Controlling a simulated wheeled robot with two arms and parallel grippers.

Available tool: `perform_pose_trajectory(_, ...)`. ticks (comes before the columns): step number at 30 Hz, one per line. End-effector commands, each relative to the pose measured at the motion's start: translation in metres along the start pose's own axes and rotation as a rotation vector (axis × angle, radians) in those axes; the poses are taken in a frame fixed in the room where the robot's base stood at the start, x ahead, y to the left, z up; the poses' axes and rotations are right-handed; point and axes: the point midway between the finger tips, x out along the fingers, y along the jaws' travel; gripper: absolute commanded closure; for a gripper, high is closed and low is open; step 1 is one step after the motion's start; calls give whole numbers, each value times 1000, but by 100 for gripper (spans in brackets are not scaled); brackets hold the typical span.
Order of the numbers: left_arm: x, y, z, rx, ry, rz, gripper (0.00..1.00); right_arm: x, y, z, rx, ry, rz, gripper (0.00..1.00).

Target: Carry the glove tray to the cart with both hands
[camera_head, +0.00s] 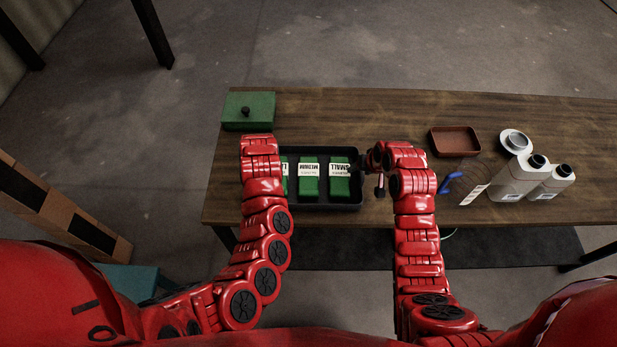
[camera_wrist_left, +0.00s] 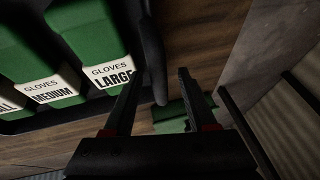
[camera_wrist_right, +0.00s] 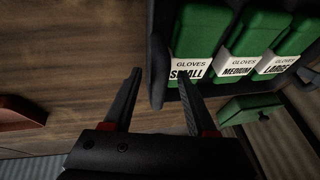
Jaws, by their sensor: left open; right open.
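The glove tray (camera_head: 357,197) is black and lies on the wooden table. It holds green glove boxes labelled small (camera_head: 339,187), medium (camera_head: 309,187) and large (camera_wrist_left: 95,40); my left arm partly covers the large box in the head view. My left gripper (camera_wrist_left: 163,70) is open, with the tray's end wall (camera_wrist_left: 152,55) between its fingertips in the left wrist view. My right gripper (camera_wrist_right: 159,72) is open at the opposite end, beside the small box, with that end wall (camera_wrist_right: 157,55) between its fingertips. Contact cannot be told. I cannot identify a cart in view.
A green lidded box (camera_head: 247,112) stands behind the tray's left end. A brown dish (camera_head: 455,142), blue-handled tool (camera_head: 450,183) and white bottles (camera_head: 513,182) are on the right of the table (camera_head: 390,108). A dark mat (camera_head: 520,248) lies on the floor.

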Motion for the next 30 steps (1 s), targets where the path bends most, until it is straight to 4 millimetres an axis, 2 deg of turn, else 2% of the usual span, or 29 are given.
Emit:
perform_pose_trajectory(9, 2, 0, 0, 0, 0, 0, 43, 2, 0, 0, 0, 0, 0, 43)
perform_pose_trajectory(11, 2, 0, 0, 0, 0, 0, 52, 2, 0, 0, 0, 0, 0, 52)
perform_pose_trajectory(19, 2, 0, 0, 0, 0, 0, 100, 1, 0, 0, 1, 0, 0, 100)
perform_pose_trajectory(30, 2, 0, 0, 0, 0, 0, 100, 1, 0, 0, 1, 0, 0, 100)
